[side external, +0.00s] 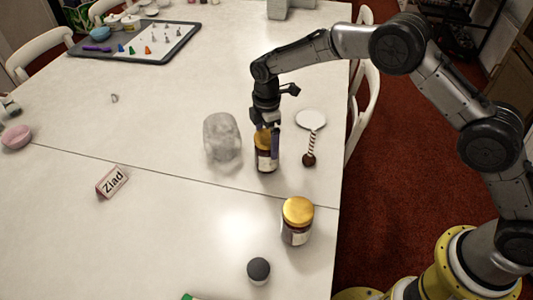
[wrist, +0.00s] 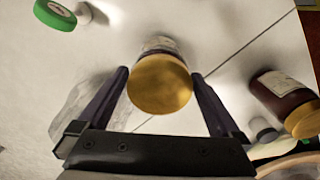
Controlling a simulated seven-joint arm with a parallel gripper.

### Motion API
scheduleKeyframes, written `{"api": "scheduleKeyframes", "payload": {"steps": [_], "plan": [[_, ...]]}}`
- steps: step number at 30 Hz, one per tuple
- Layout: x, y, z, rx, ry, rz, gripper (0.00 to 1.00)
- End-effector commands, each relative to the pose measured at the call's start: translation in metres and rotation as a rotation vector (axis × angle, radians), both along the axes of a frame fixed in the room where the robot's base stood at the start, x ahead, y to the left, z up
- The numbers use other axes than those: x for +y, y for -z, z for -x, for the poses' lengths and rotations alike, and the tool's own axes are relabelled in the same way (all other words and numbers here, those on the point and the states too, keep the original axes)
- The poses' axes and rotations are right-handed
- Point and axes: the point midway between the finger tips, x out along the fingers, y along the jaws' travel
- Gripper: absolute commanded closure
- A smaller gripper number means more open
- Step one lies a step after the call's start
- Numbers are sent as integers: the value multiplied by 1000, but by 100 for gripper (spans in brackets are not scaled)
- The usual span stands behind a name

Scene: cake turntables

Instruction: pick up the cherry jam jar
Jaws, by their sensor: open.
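Two dark jars with gold lids stand on the white table, and their labels are too small to read, so I cannot tell which is cherry jam. The farther jar (side external: 265,163) stands upright directly under my gripper (side external: 266,140). In the wrist view this jar (wrist: 160,84) shows its gold lid between my two open fingers (wrist: 160,74). I cannot tell whether either finger touches it. The nearer jar (side external: 297,222) stands apart, closer to my base. It also shows at the right of the wrist view (wrist: 285,98).
A clear glass vessel (side external: 222,138) is close left of the farther jar. A white disc (side external: 310,120) with a striped stem and dark ball is close right. A grey-capped container (side external: 258,271), name card (side external: 112,181), pink bowl (side external: 16,137) and tray (side external: 168,58) are farther off. The left-centre table is largely clear.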

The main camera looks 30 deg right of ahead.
Motion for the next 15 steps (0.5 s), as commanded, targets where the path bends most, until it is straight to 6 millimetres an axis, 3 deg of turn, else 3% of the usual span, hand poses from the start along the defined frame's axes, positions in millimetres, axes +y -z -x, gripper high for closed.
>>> {"api": "scheduleKeyframes", "payload": {"steps": [5, 15], "plan": [[0, 0, 0, 0, 0, 0, 2], [0, 0, 0, 0, 0, 0, 63]]}}
